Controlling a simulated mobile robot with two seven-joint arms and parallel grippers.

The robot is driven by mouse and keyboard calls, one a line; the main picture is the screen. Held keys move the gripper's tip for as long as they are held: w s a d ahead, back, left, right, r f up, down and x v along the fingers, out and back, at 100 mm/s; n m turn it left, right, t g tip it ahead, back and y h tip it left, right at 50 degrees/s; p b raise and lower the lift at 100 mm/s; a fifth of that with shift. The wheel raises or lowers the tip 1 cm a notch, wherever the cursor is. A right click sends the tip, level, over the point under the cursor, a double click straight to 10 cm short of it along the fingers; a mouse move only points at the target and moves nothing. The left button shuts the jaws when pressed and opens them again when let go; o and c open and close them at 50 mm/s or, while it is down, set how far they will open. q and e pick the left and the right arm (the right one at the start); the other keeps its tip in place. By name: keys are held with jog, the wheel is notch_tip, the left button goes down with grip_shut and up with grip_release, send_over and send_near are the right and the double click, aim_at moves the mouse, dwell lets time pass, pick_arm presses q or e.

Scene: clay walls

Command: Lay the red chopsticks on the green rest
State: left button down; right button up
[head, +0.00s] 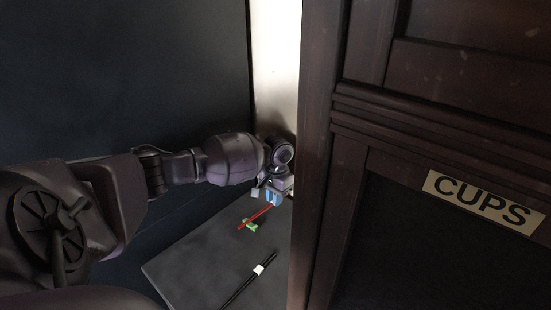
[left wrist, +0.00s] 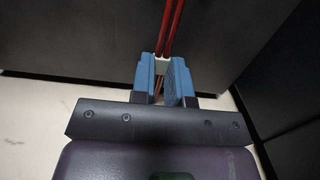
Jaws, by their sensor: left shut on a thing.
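My left gripper (head: 266,194) has blue fingers and is shut on the red chopsticks (head: 257,215), holding them near one end. In the left wrist view the red chopsticks (left wrist: 172,28) run up and away from between the blue fingers (left wrist: 164,82). A small white piece shows between the fingertips. The green rest (head: 251,226) is on the grey table top, right by the far part of the chopsticks in the head view. I cannot tell whether the chopsticks touch it. My right gripper is not in view.
Black chopsticks (head: 245,287) with a white rest (head: 259,269) lie nearer on the grey table (head: 200,262). A dark wooden cabinet with a CUPS label (head: 484,201) stands close on the right and hides part of the table. A dark wall is on the left.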

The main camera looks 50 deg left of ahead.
pick_arm(q)
jog(key=shift+f, duration=0.1)
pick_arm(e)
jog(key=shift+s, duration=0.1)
pick_arm(q)
jog(key=c, duration=1)
grip_release()
jog(key=shift+c, duration=0.2)
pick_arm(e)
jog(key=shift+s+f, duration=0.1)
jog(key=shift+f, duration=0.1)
pick_arm(q)
jog(key=shift+r, duration=0.3)
jog(key=r, duration=0.1)
jog(key=r+p, duration=0.1)
jog(key=r, duration=0.2)
jog(key=shift+w+r+p, duration=0.2)
jog(key=shift+w+p, duration=0.05)
jog(key=shift+p, duration=0.05)
notch_tip(320, 180, up, 6)
jog(key=shift+w+f+p, duration=0.1)
jog(key=shift+p, duration=0.75)
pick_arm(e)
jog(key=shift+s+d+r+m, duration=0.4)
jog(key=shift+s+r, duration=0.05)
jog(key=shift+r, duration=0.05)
